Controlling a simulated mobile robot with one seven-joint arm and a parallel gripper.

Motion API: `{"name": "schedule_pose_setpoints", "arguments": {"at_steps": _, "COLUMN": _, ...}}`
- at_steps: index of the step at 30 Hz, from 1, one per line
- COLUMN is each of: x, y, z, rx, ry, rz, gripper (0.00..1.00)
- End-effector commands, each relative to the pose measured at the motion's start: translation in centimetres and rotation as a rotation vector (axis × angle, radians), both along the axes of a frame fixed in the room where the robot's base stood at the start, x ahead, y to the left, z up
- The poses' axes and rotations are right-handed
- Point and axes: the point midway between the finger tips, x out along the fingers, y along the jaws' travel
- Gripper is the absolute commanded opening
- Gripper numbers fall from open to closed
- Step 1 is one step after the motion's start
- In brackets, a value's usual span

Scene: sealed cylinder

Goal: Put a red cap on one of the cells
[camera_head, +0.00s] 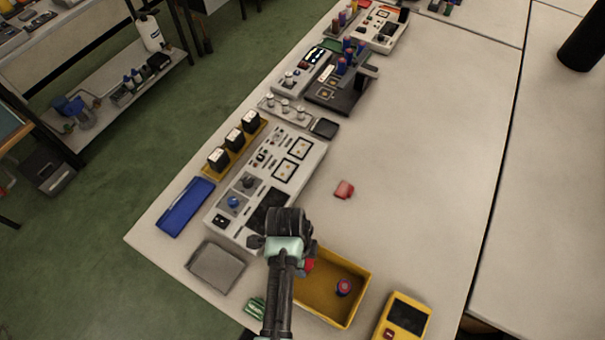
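A small red piece (344,190), perhaps a red cap, lies alone on the bare table right of the grey instrument panel. Several cells (347,58), dark blue with reddish parts, stand in the black fixture (335,97) farther up the table. A short round piece (343,287), pinkish red and purple, is in the yellow tray (352,313). Another red piece (309,265) shows at the tray's left side, partly hidden by my arm. My gripper (286,222) is over the panel's lower end, left of the tray. Its fingertips and anything between them cannot be made out.
A grey instrument panel (300,185), yellow rack with black blocks (233,152), blue tray (186,207) and grey pad (216,266) line the left edge. A yellow meter (403,318) is at lower right. The table's middle right is clear.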

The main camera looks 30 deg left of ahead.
Motion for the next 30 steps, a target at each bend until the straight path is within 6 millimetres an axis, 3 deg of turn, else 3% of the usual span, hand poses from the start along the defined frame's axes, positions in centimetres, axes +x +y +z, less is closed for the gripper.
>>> {"name": "schedule_pose_setpoints", "arguments": {"at_steps": 30, "x": 0.01, "y": 0.00, "z": -1.00, "rx": 0.000, "ry": 0.000, "rz": 0.000, "gripper": 0.07}}
